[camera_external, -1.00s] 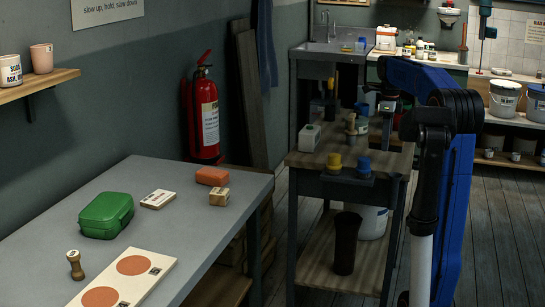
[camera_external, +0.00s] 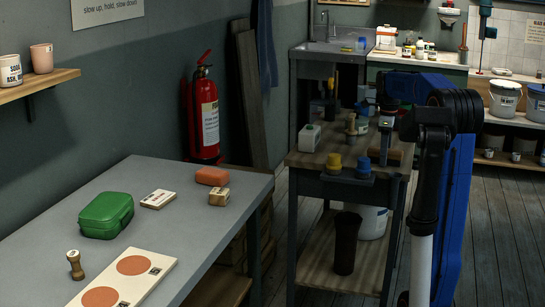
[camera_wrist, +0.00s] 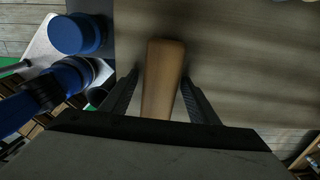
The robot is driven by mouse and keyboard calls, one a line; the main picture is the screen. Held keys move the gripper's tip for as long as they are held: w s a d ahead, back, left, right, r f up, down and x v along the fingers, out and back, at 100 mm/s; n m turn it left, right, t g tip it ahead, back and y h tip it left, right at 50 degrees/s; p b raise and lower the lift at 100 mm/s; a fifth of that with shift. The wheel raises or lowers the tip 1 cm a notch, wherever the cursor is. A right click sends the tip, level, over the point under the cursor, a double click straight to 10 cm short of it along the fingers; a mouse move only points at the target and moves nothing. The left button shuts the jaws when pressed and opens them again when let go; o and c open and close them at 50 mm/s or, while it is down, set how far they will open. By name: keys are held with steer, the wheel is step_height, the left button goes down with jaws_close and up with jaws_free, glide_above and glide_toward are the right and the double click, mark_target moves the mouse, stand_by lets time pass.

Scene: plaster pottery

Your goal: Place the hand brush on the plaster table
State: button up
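The hand brush shows in the wrist view as a light wooden handle (camera_wrist: 163,75) pointing down between my fingers, above a wooden surface. My gripper (camera_wrist: 160,85) has its two dark fingers spread on either side of the handle. I see a small gap on the left; contact on the right is unclear. The grey table (camera_external: 190,205), seemingly the plaster table, stands at the left, apart from the cart.
The grey table holds a green box (camera_external: 106,214), an orange block (camera_external: 212,176), small blocks, a stamp (camera_external: 75,265) and a board with orange discs (camera_external: 132,265). Its right-middle is clear.

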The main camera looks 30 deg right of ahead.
steer(key=shift+r, duration=0.1)
step_height(320, 180, up, 12)
steer(key=s+a+f+n+t, duration=0.2)
steer(key=s+a+f+n, duration=0.6)
steer(key=s+a+n, duration=0.55)
steer(key=s+a+f+n+t, duration=0.1)
steer(key=s+a+f+n, duration=0.2)
steer(key=s+f+n, duration=0.3)
steer(key=s+a+f+n+t, duration=0.1)
steer(key=s+a+f+n, duration=0.2)
steer(key=s+f+n, duration=0.4)
step_height(320, 180, down, 3)
steer(key=shift+s+r+n+t, duration=0.1)
steer(key=shift+s+n+t, duration=0.15)
steer(key=shift+n+t, duration=0.25)
